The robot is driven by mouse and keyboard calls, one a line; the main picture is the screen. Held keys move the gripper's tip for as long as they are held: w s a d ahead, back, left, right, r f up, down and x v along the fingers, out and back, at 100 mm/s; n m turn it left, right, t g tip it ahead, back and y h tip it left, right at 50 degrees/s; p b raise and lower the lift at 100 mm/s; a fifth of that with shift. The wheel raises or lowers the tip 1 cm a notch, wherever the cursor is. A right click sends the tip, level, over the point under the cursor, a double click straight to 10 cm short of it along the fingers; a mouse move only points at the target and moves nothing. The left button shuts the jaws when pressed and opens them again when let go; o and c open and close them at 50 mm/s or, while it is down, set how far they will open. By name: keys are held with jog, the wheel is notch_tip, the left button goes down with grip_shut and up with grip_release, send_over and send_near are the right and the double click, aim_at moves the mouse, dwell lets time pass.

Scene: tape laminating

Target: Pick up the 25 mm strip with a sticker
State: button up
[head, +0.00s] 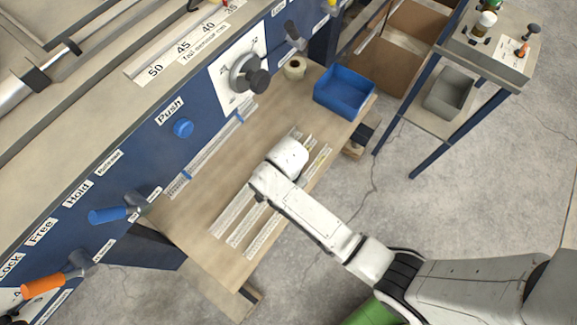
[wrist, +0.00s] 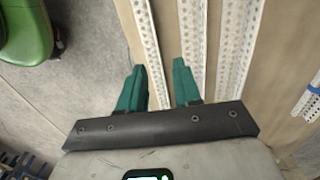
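Three pale perforated strips lie side by side on the wooden table: an outer one (head: 262,238), a middle one (head: 244,228) and an inner one (head: 232,212). A small yellowish patch shows near the outer strip's far end in the head view; I cannot tell for sure that it is a sticker. My gripper (head: 306,145) is over the strips and partly hides them. In the wrist view its green fingers (wrist: 160,68) are apart with nothing held. The leftmost strip (wrist: 150,45) runs through the gap between them. Strip widths in millimetres are not readable.
A blue bin (head: 345,92) and a tape roll (head: 294,68) stand at the table's far end. The blue machine (head: 150,150) with levers and knobs borders the table's left. A side stand (head: 490,50) is at upper right.

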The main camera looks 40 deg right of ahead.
notch_tip(320, 180, down, 5)
jog(key=shift+d+f, duration=0.1)
jog(key=shift+d, duration=0.05)
grip_shut()
dwell(0.4)
